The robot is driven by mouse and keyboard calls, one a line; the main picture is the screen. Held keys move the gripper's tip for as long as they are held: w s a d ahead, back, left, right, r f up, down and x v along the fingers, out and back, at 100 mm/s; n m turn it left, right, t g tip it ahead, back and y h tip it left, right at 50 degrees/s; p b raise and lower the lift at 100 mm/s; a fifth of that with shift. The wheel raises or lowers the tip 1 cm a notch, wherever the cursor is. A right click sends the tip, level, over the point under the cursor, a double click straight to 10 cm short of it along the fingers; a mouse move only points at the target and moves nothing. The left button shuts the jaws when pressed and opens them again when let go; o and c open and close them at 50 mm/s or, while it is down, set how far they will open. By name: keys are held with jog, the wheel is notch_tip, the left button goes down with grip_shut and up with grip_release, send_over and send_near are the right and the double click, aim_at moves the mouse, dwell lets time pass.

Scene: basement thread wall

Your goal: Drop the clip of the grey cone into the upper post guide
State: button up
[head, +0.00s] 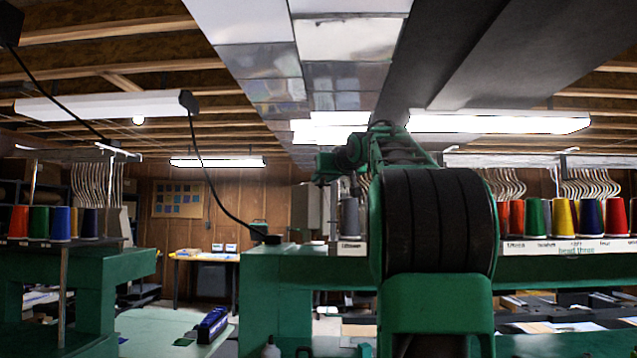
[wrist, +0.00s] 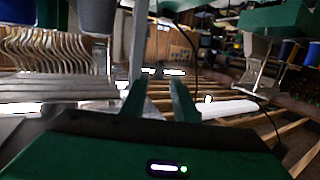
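The grey cone (head: 349,218) stands on the machine's white shelf at the left end of the right cone row, just left of my arm. In the wrist view, which looks upside down, a grey cone (wrist: 97,16) shows at the top left. Curved wire guides (wrist: 55,52) line up beside it, and a pale upright post (wrist: 139,40) runs close to my left finger. I cannot make out the clip or tell which guide is the upper post guide. My gripper (wrist: 158,82) has its fingers apart, with nothing visible between them. In the head view my arm hides the fingertips.
Several coloured cones (head: 563,217) stand to the right on the shelf under more curved wires (head: 590,184). Another green machine (head: 125,262) with cones is at the left. A black cable (head: 208,180) hangs from the ceiling lamp (head: 110,106). Open air lies left of my arm.

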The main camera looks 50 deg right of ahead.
jog(key=shift+s+d, duration=0.15)
jog(key=shift+s, duration=0.05)
jog(key=v, duration=1)
jog(key=shift+a, duration=0.35)
jog(key=s+a+f+m+g+y, duration=0.1)
jog(key=a+f+g, duration=0.15)
jog(key=f, duration=0.85)
jog(key=s+a+f+g+y, duration=0.1)
jog(key=a+f+g+y, duration=0.15)
jog(key=f, duration=0.75)
jog(key=s+a+f+m+g+y, duration=0.15)
jog(key=a+f, duration=0.25)
jog(key=f, duration=0.7)
jog(key=s+a+f+g, duration=0.2)
jog(key=s+a+f, duration=0.3)
jog(key=s+f, duration=0.2)
jog(key=s+a+f+n+g+y, duration=0.1)
jog(key=s+a+f+g, duration=0.2)
jog(key=f, duration=0.7)
jog(key=s+a+f+g+y, duration=0.1)
jog(key=s+a+f+g, duration=0.2)
jog(key=s+a+f, duration=0.4)
jog(key=s+f, duration=0.2)
jog(key=s, duration=0.2)
jog(key=shift+f, duration=0.25)
